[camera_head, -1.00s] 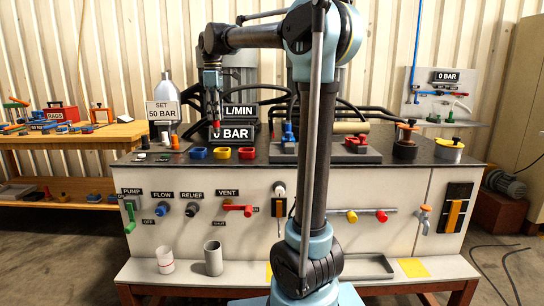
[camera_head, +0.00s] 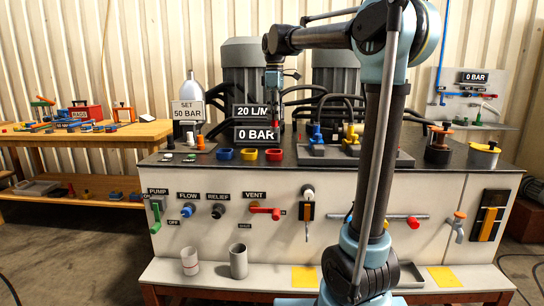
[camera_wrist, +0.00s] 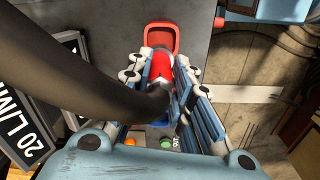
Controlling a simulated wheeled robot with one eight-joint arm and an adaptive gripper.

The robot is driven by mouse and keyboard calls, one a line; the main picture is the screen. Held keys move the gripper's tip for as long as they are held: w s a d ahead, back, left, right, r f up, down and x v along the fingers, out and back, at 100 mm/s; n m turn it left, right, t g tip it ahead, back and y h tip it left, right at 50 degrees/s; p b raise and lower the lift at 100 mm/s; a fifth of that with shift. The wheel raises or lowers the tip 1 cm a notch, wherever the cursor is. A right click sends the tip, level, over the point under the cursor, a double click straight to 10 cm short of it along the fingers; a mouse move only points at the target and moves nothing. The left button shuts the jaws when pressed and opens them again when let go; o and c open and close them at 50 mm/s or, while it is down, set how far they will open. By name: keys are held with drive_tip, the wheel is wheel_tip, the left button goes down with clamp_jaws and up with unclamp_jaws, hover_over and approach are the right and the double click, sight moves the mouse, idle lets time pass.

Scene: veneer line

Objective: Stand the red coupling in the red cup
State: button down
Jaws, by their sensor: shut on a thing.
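The red cup (camera_head: 274,154) stands on the bench's dark top, at the right end of a row of three cups. In the wrist view the red cup (camera_wrist: 149,36) shows open at the top, just past the fingers. My gripper (camera_head: 275,98) hangs above the red cup in the head view. In the wrist view my gripper (camera_wrist: 170,88) is shut on the red coupling (camera_wrist: 161,68), whose red part shows between the fingers. The coupling's lower end and its height above the cup are hard to tell. A dark hose hides part of the left finger.
The blue cup (camera_head: 224,154) and yellow cup (camera_head: 249,154) stand left of the red one. Display boxes (camera_head: 256,134) stand behind them. Blue and yellow fittings (camera_head: 351,134) sit on a plate to the right. A dark hose (camera_wrist: 75,60) crosses close in the wrist view.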

wheel_tip(320, 180, down, 10)
drive_tip(key=shift+r, duration=0.1)
idle(0.4)
drive_tip(key=c, duration=1.4)
unclamp_jaws()
drive_tip(key=shift+c, duration=0.2)
